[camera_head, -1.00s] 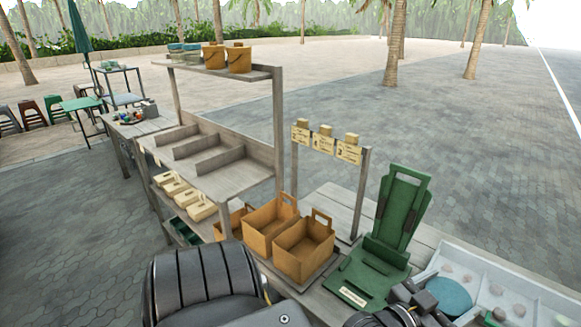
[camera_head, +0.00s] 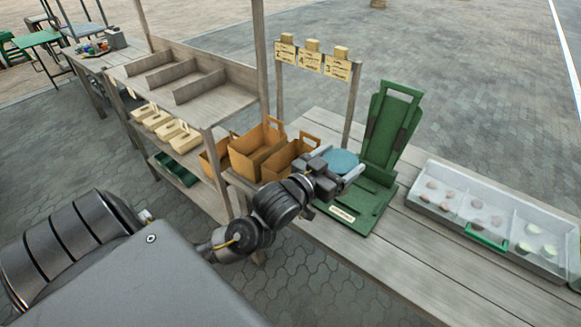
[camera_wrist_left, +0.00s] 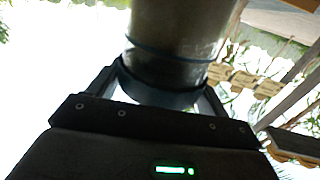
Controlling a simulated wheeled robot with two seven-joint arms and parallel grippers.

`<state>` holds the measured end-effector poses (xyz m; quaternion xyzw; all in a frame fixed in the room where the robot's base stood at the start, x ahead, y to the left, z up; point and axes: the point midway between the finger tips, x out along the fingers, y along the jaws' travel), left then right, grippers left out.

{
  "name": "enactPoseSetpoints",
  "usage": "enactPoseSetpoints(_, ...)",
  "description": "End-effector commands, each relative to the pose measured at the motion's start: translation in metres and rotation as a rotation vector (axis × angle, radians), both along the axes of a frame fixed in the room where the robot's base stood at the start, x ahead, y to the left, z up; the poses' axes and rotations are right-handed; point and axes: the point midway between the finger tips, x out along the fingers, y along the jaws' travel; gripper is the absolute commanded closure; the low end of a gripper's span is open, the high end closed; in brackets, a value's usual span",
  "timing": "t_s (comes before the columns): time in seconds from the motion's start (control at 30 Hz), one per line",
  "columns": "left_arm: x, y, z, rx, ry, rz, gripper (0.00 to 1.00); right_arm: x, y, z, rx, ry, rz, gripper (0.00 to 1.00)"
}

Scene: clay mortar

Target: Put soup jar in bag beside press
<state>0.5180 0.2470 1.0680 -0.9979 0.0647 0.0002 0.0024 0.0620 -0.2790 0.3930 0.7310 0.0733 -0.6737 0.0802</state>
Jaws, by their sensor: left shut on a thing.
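My left gripper (camera_head: 338,170) is shut on the soup jar, whose round teal lid (camera_head: 342,160) shows in the head view. In the left wrist view the jar (camera_wrist_left: 178,40) is a grey cylinder between the fingers. The gripper holds it up in front of the green press (camera_head: 388,140), just right of the bags. Three tan bags with handles stand left of the press: a right one (camera_head: 283,160), a middle one (camera_head: 252,152) and a left one (camera_head: 210,160), partly hidden. My arm and gripper cover part of the right bag's front. My right gripper is not in view.
A clear-lidded tray (camera_head: 490,215) with several round pieces lies right of the press. A sign rack (camera_head: 312,60) stands behind the bags. A wooden shelf (camera_head: 185,85) is at the left. The plank table (camera_head: 420,255) is bare at its front.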

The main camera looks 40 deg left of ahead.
Motion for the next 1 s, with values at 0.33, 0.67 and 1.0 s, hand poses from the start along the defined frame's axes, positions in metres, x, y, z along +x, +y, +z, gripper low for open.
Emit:
enactPoseSetpoints(0.33, 0.04, 0.065, -0.005, 0.007, -0.003, -0.051, 0.68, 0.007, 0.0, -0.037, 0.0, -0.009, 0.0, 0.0)
enactPoseSetpoints(0.67, 0.047, 0.083, -0.003, -0.003, 0.001, -0.046, 0.68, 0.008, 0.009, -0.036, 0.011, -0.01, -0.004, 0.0)
enactPoseSetpoints(1.0, 0.071, 0.16, -0.037, 0.0, 0.003, -0.041, 0.68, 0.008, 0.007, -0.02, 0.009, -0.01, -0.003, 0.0)
